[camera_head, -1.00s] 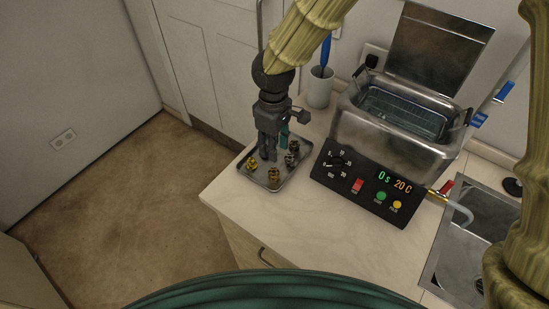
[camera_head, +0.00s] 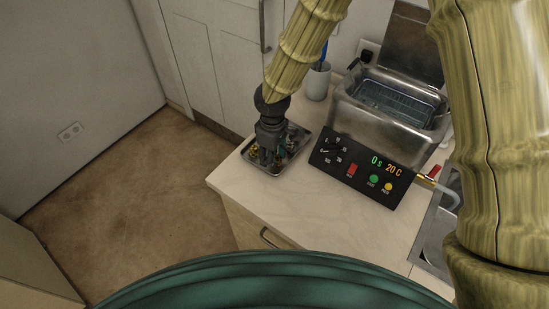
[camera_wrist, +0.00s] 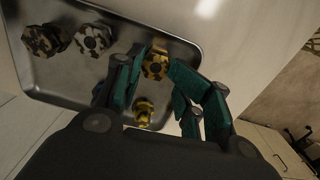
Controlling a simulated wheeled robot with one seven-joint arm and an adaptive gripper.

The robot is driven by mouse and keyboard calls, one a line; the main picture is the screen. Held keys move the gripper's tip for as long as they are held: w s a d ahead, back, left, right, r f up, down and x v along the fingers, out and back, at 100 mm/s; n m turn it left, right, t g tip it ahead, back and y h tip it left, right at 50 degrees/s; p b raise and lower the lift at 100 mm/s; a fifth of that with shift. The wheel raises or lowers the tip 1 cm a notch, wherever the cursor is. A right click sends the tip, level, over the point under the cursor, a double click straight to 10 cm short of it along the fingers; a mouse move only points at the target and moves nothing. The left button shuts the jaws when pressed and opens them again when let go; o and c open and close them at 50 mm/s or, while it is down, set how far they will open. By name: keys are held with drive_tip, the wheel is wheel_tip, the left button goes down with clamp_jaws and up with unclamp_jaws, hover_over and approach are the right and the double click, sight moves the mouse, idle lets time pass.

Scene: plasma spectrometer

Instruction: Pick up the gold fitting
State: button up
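In the wrist view a gold fitting (camera_wrist: 155,64) lies on the metal tray (camera_wrist: 102,76), in the gap between the teal fingertips of my gripper (camera_wrist: 157,66). The fingers are apart on either side of it; I cannot tell whether either touches it. A second gold fitting (camera_wrist: 143,112) shows lower in the picture, between the fingers and closer to the palm. In the head view my gripper (camera_head: 267,158) points down over the tray (camera_head: 291,155) and hides part of it. A bit of gold (camera_head: 253,150) shows at its left side.
A metal bath with a control panel (camera_head: 357,172) stands right of the tray, a cup (camera_head: 317,82) behind. Counter in front (camera_head: 290,205) is clear.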

drive_tip(key=shift+w+d+f, duration=0.1)
drive_tip(key=shift+w+f, duration=0.15)
drive_tip(key=shift+f, duration=0.2)
drive_tip(key=shift+w+d+f, duration=0.1)
drive_tip(key=shift+w+f, duration=0.15)
drive_tip(key=shift+f, duration=0.2)
drive_tip(key=shift+s+a+r, duration=0.1)
drive_tip(key=shift+s+r, duration=0.1)
drive_tip(key=shift+r, duration=0.05)
drive_tip(key=c, duration=0.4)
drive_tip(key=shift+c, duration=0.2)
